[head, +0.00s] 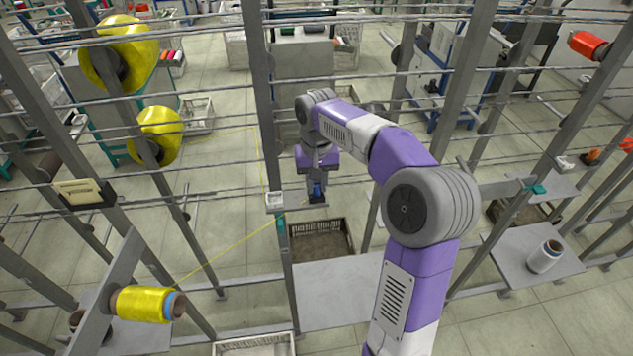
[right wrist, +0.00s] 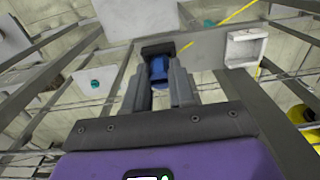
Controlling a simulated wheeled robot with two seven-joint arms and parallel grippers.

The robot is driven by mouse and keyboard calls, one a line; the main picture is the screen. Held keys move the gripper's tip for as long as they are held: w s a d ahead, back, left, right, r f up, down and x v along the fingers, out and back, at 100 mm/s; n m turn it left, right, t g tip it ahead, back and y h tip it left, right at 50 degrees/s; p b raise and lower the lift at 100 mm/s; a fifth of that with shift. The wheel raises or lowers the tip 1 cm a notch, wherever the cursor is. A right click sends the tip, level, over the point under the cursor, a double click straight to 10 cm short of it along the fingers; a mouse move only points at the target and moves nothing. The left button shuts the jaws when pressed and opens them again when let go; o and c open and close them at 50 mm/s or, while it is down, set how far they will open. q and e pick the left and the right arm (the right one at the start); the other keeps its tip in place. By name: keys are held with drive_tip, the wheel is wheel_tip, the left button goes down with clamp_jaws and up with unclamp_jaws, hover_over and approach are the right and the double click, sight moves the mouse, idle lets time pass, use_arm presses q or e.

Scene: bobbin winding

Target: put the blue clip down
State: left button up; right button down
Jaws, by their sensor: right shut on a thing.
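My right gripper (head: 317,197) reaches between the frame's posts and is shut on the blue clip (head: 318,188). In the right wrist view the blue clip (right wrist: 159,68) sits between the two grey fingers (right wrist: 160,88), with a dark piece at their tips. The clip appears held up in the air, apart from the small white tray (head: 275,200) on the post to its left. That tray also shows in the right wrist view (right wrist: 246,48). A yellow thread (head: 240,240) runs from the lower-left yellow bobbin (head: 145,304) toward the gripper. My left gripper is out of view.
Grey posts and horizontal rods surround my right arm. A teal clip (head: 281,223) is on the post below the white tray. A dark crate (head: 320,243) stands below the gripper. A grey shelf (head: 345,295) is bare; another at right holds a white bobbin (head: 544,256).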

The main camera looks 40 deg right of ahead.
sight(316, 185)
drive_tip(key=shift+f, duration=0.2)
drive_tip(key=c, duration=0.9)
unclamp_jaws()
drive_tip(key=shift+c, duration=0.2)
drive_tip(key=shift+r, duration=0.15)
wheel_tip(316, 185, up, 12)
drive_tip(key=p, duration=0.2)
